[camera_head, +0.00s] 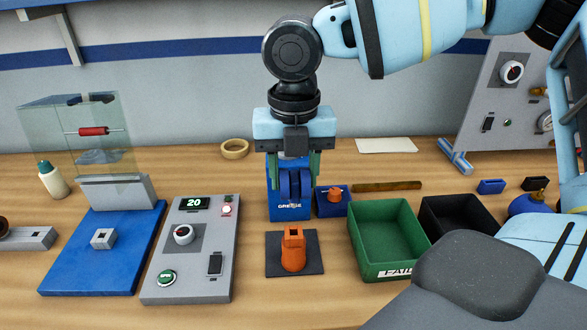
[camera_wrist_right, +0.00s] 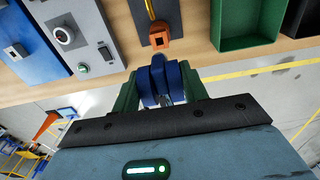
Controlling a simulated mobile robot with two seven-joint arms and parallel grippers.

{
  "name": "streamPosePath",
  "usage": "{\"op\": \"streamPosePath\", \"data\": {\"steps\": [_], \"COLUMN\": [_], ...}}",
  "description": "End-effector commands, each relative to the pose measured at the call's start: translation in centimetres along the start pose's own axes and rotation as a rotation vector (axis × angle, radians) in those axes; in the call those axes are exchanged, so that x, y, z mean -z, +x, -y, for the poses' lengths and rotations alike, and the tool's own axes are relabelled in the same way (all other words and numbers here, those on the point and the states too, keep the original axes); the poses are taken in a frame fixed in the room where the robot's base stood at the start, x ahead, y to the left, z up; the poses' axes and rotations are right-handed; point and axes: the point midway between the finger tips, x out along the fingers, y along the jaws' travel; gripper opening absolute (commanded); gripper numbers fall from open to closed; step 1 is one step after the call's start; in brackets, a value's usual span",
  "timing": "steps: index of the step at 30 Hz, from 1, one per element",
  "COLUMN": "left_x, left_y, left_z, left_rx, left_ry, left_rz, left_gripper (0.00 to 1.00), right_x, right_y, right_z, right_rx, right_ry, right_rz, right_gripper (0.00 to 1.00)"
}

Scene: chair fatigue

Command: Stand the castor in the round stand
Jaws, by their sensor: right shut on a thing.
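My right gripper (camera_head: 295,172) points down over the middle of the bench, its green fingers shut on the blue castor (camera_head: 289,184). The castor also shows between the fingers in the right wrist view (camera_wrist_right: 158,82). Its lower end is hard to make out against the blue box behind it. An orange stand (camera_head: 293,258) with a square opening at its top sits on a dark plate, in front of and below the castor in the head view. It also shows in the right wrist view (camera_wrist_right: 159,43), apart from the castor. My left gripper is not in view.
The blue grease box (camera_head: 289,212) stands just behind the castor. A grey control panel (camera_head: 190,275) lies left of the stand, a green bin (camera_head: 376,268) right of it.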

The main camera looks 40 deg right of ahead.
Motion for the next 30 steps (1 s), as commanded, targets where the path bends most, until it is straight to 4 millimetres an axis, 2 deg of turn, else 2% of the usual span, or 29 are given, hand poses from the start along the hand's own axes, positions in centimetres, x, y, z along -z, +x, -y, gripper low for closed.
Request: {"op": "streamPosePath", "data": {"steps": [18,30], "left_x": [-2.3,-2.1], "left_y": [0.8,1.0], "left_z": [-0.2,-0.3], "left_rx": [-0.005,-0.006], "left_ry": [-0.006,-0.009], "left_rz": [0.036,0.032], "left_gripper": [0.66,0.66], "right_x": [-0.1,-0.1], "right_y": [5.0,5.5], "right_z": [0.0,0.0], "right_rx": [0.002,-0.001], "right_ry": [0.002,0.001], "right_rz": [-0.003,0.001], "right_gripper": [0.23,0.23]}}
